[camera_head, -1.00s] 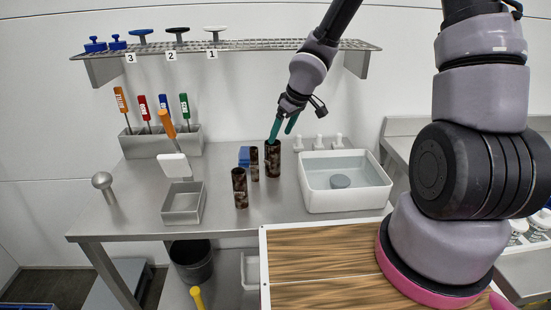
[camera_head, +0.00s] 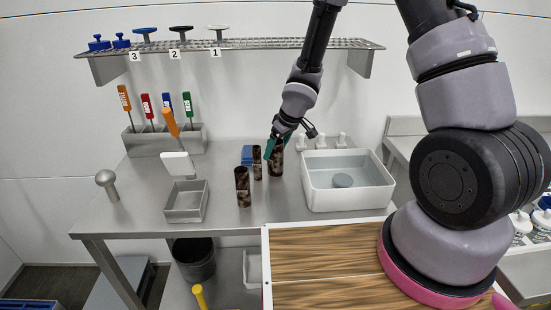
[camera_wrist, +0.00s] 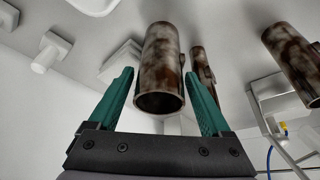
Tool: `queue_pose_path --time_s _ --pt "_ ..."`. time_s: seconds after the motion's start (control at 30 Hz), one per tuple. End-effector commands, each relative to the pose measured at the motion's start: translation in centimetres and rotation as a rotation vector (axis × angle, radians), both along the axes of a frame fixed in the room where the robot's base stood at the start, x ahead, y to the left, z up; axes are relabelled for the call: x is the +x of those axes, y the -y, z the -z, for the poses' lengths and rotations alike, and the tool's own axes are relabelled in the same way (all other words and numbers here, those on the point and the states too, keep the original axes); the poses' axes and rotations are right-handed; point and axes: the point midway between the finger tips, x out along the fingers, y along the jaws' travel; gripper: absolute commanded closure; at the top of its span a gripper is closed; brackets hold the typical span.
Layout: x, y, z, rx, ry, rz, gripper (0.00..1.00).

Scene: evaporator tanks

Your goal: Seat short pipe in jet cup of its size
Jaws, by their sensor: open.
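Three mottled brown pipes stand upright on the steel bench: a front one (camera_head: 243,188), a thin one (camera_head: 257,165) and a thicker back right one (camera_head: 276,164). My gripper (camera_head: 276,146) is open at the back right pipe, tilted down from above. In the wrist view its green fingers (camera_wrist: 162,98) lie on either side of a thick pipe (camera_wrist: 160,62), with gaps visible. The thin pipe (camera_wrist: 201,66) and another thick pipe (camera_wrist: 291,62) show to the right there. I cannot tell which object is a jet cup, or which pipe is the short one.
A white basin (camera_head: 347,190) stands right of the pipes, with white fittings (camera_head: 322,143) behind. A blue block (camera_head: 246,154) lies beside the thin pipe. A steel tray (camera_head: 186,212) and tool rack (camera_head: 150,144) stand left. A wire shelf (camera_head: 240,45) with numbered knobs hangs above.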

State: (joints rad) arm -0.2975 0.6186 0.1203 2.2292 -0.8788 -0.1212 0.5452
Motion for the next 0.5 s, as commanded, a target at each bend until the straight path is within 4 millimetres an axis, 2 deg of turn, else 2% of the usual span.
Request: queue_pose_path --time_s 0.1,0.33,0.37,0.5 --pt "0.14 -0.20 0.65 -0.001 0.000 -0.001 0.18" --pt "0.20 -0.21 0.70 0.000 0.000 0.000 0.18" --pt "0.20 -0.21 0.70 0.000 0.000 0.000 0.22" --pt "0.21 -0.20 0.69 0.000 0.000 0.000 0.75"
